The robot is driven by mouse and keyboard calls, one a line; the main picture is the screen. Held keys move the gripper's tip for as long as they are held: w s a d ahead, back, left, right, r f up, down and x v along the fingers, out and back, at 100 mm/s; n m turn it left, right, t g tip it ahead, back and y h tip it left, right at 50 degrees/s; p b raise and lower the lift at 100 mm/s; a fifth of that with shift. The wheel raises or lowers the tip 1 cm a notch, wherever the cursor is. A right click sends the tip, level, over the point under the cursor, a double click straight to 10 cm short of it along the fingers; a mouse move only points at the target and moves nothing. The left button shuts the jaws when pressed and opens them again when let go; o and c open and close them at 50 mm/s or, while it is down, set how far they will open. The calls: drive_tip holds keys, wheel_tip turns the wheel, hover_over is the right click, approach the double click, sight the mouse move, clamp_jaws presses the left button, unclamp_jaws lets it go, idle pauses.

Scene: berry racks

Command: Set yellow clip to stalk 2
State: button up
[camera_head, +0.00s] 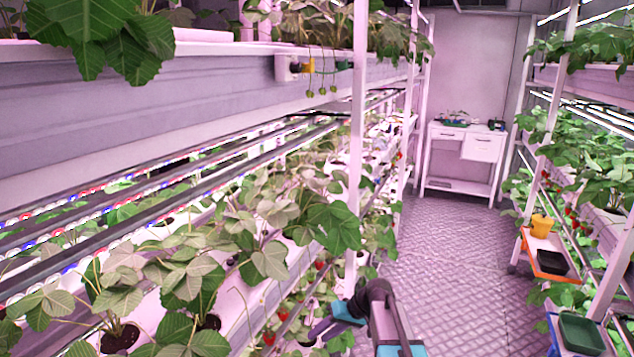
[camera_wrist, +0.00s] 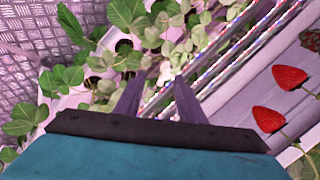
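In the wrist view the fingers point toward leaves and a rack channel. In the head view my gripper (camera_head: 322,328) is low beside the left rack, well below the yellow piece. The yellow piece does not show clearly in the wrist view.
A white upright post (camera_head: 356,140) stands right of the yellow piece. Leafy plants (camera_head: 270,260) crowd the left rack. The patterned aisle floor (camera_head: 450,250) is clear.

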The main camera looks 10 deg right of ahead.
drive_tip(key=w+d+r+n+t+y, duration=0.15)
drive_tip(key=w+r, duration=0.25)
drive_tip(key=r, duration=0.6)
drive_tip(key=w+d+r+t, duration=0.2)
drive_tip(key=w+d+r, duration=0.15)
drive_tip(key=r, duration=0.55)
drive_tip(key=n+t+y+p, duration=0.35)
drive_tip(key=n+y, duration=0.25)
drive_tip(key=n, duration=0.2)
approach(313, 67)
drive_tip(key=v, duration=0.5)
drive_tip(key=shift+s+a+f+t+b, duration=0.15)
drive_tip(key=shift+a+f+t+b, duration=0.05)
drive_tip(key=shift+t+b, duration=0.25)
drive_tip(key=p+x, duration=0.5)
drive_tip(key=x, duration=0.7)
drive_tip(key=shift+w+a, duration=0.25)
drive_tip(key=shift+a, duration=0.1)
drive_tip(key=shift+w+a+f, duration=0.15)
drive_tip(key=shift+w+a, duration=0.2)
drive_tip(key=shift+a, duration=0.05)
